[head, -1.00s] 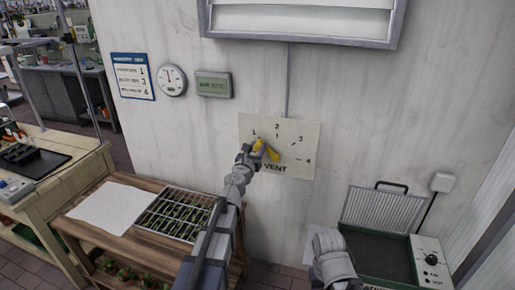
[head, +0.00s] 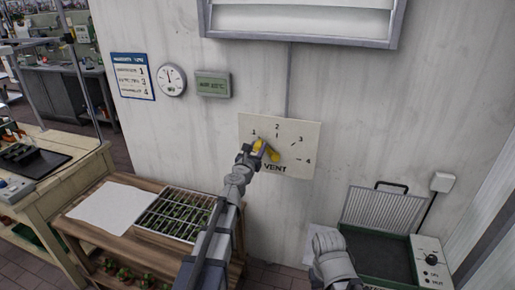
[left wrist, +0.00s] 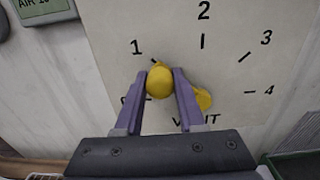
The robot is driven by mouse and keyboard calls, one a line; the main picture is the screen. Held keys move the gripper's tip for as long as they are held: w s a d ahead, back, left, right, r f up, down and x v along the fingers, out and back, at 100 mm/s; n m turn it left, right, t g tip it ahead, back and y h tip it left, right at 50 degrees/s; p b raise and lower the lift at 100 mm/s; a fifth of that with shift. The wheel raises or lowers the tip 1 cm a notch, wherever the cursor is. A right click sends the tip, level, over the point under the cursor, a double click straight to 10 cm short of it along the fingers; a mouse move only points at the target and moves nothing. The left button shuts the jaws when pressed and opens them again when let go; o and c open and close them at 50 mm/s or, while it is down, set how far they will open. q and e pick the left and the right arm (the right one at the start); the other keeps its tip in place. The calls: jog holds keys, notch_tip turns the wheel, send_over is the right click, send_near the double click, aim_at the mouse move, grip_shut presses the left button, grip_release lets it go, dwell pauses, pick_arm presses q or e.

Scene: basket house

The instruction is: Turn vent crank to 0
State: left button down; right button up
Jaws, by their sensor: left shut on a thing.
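The vent panel (head: 297,135) is a cream plate on the wall, marked 1, 2, 3, 4 and VENT. It also shows in the left wrist view (left wrist: 225,62). The yellow crank has its hub (left wrist: 204,99) low on the panel and its round yellow knob (left wrist: 160,83) up and left of the hub, below the 1 mark. My left gripper (head: 256,150) is shut on the knob, one finger on each side. The 0 mark is mostly hidden behind the left finger in the wrist view. A grey part of my right arm shows at the lower right of the head view, but its gripper jaws do not.
A seedling tray (head: 179,215) and a white sheet (head: 109,207) lie on the wooden bench below left. A green-lined box (head: 384,258) with a ribbed raised lid stands at lower right. A gauge (head: 172,80) and a display (head: 213,85) hang left of the panel.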

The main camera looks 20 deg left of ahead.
pick_arm(q)
jog(key=shift+f, duration=0.1)
jog(key=shift+a+f+n+b, duration=0.4)
jog(key=shift+f+n+b, duration=0.55)
jog(key=shift+n, duration=0.5)
jog(key=shift+a+f+n+b, duration=0.35)
jog(key=shift+f+n+b, duration=0.6)
jog(key=shift+n, duration=0.55)
jog(key=shift+a+f+n+b, duration=0.4)
jog(key=shift+f+n+b, duration=0.55)
jog(key=shift+n, duration=0.5)
jog(key=c, duration=0.5)
grip_release()
jog(key=s, duration=0.7)
jog(key=shift+s+a, duration=0.1)
jog(key=shift+s, duration=0.3)
